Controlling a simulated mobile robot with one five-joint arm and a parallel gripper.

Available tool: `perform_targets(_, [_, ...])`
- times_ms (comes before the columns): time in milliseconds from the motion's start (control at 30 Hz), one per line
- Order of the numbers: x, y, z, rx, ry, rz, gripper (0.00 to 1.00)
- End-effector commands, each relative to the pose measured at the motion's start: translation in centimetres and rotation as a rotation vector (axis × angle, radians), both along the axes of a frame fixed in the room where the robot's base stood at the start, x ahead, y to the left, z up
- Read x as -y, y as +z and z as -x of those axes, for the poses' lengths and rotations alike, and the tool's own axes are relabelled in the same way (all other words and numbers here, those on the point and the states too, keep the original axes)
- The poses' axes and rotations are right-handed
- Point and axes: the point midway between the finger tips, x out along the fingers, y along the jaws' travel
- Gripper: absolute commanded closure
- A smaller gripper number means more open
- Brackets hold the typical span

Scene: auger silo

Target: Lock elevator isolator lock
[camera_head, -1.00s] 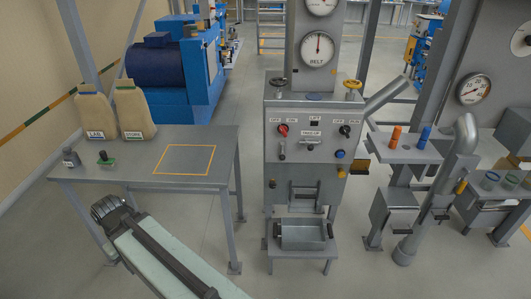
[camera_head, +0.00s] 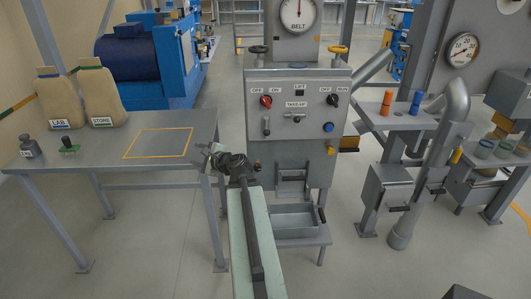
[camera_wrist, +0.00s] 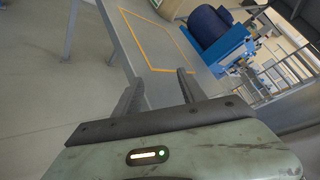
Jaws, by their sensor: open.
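The grey control cabinet (camera_head: 297,110) stands at the centre of the head view. It carries a red knob (camera_head: 266,101) under an OFF/ON label, a dark knob (camera_head: 332,100) under an OFF/RUN label, a LIFT label between them and a blue button (camera_head: 328,127). I cannot tell which part is the elevator isolator lock. A small yellow piece (camera_head: 331,150) sits low on the cabinet's right side. My gripper (camera_wrist: 158,88) is open and empty in the wrist view. In the head view it is left of the cabinet, near the table's right edge, and its fingertips are hard to make out.
The grey table (camera_head: 105,165) at left has an orange-outlined square, two sacks (camera_head: 58,100) and small items. A metal tray (camera_head: 294,222) sits on a low stand before the cabinet. Pipes and a shelf with orange (camera_head: 387,102) and blue cylinders stand at right.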

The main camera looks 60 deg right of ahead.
Motion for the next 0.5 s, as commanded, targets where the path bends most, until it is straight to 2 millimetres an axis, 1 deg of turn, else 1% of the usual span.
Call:
perform_targets(33, [5.7, -1.5, 3.6, 0.105, -0.162, -0.113, 0.52])
perform_targets(67, [8.5, -1.2, 5.6, 0.172, -0.249, -0.181, 0.52])
perform_targets(100, [11.8, -0.9, 8.3, 0.255, -0.349, -0.263, 0.52])
perform_targets(200, [17.5, -0.4, 14.0, 0.424, -0.528, -0.410, 0.52])
perform_targets(300, [20.3, -0.2, 17.5, 0.524, -0.622, -0.492, 0.52])
perform_targets(333, [20.8, -0.1, 18.2, 0.542, -0.637, -0.506, 0.52])
perform_targets(400, [21.3, 0.1, 18.8, 0.562, -0.655, -0.522, 0.52])
perform_targets(500, [21.4, 0.3, 18.8, 0.565, -0.656, -0.527, 0.52])
